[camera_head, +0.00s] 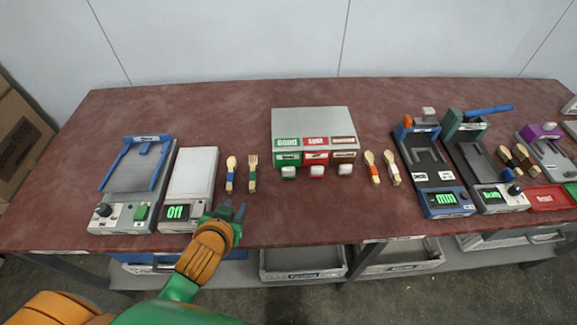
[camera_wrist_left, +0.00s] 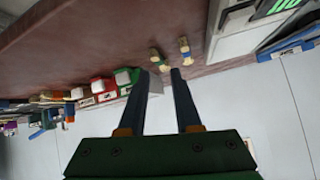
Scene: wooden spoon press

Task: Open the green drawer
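The green drawer (camera_head: 288,159) is the left one in a row of green, red and brown drawers under a grey box (camera_head: 311,122) at the table's middle. It looks shut, with a white handle (camera_head: 288,172) on its front. My left gripper (camera_head: 232,210) is near the table's front edge, left of the drawer and nearer to me, apart from it. In the left wrist view its two dark fingers (camera_wrist_left: 160,72) are apart with nothing between them. The green drawer also shows there (camera_wrist_left: 135,74), beyond the left finger. My right gripper is not in view.
A wooden spoon (camera_head: 230,174) and fork (camera_head: 252,172) lie between the left gripper and the drawer box. A scale-like device (camera_head: 191,177) reading "Off" stands to the left. More spoons (camera_head: 373,167) and presses (camera_head: 430,165) stand to the right. The table in front of the drawers is clear.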

